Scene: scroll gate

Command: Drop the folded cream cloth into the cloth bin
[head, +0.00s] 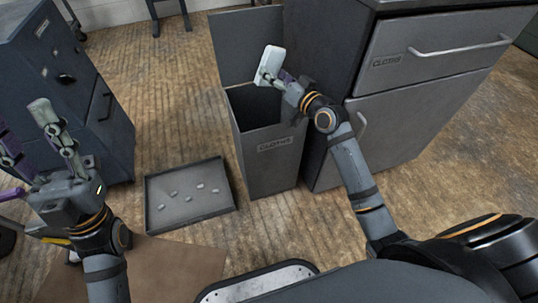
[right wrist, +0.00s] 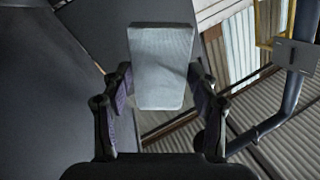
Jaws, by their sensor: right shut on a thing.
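The folded cream cloth (head: 270,62) looks pale, nearly white, and is held up over the open top of the cloth bin. My right gripper (head: 278,78) is shut on it; the cloth also shows between the fingers in the right wrist view (right wrist: 162,70). The cloth bin (head: 268,165) is a tall grey box with a "CLOTHS" label, and its dark inside shows below the cloth. My left gripper (head: 52,130) is at the left over the floor, its fingers apart with nothing visible between them.
A grey cabinet (head: 425,60) with a "CLOTHS" drawer stands right beside the bin. A shallow tray (head: 190,222) with several small pale pieces lies on the floor left of the bin. A dark blue cabinet (head: 60,80) stands at the far left.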

